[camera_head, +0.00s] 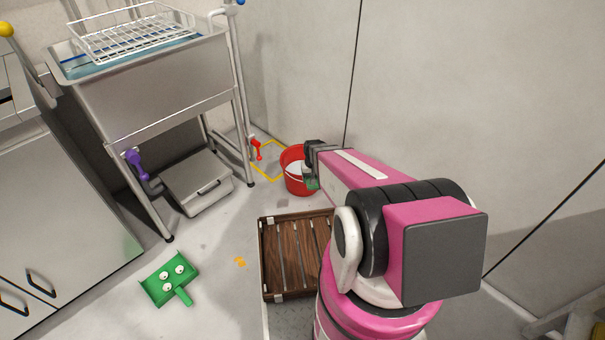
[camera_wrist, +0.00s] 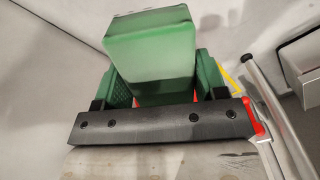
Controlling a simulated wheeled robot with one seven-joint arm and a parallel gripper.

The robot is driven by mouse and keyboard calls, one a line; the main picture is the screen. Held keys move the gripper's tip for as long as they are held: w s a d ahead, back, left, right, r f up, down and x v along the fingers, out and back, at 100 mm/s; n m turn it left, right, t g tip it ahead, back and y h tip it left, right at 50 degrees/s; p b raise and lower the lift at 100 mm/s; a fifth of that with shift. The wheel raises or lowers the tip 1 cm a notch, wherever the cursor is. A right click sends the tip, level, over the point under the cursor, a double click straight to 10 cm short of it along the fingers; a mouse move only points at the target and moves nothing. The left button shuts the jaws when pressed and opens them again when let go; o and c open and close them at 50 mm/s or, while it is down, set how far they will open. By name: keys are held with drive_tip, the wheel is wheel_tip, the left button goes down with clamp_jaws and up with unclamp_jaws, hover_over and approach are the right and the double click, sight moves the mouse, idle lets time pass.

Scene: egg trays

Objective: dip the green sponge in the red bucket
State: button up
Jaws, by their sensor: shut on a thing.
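The red bucket (camera_head: 290,182) stands on the floor near the wall corner, with a pale inside showing. My gripper (camera_head: 311,182) is at the bucket's right side, over or in front of its rim; I cannot tell how deep it is. In the wrist view the green sponge (camera_wrist: 150,48) is a green block between the green finger pads of my gripper (camera_wrist: 160,78), which is shut on it. A little red shows behind the sponge. In the head view only a bit of green shows at the gripper, and the arm hides part of the bucket.
A metal sink (camera_head: 150,85) on legs with a white wire rack (camera_head: 130,30) stands left of the bucket. A metal box (camera_head: 197,182) sits beneath. A green dustpan (camera_head: 168,280) with white pieces and a brown slatted crate (camera_head: 265,262) are in front. The wall is close behind the bucket.

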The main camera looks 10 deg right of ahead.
drive_tip(key=shift+f, duration=3.15)
drive_tip(key=shift+r, duration=2)
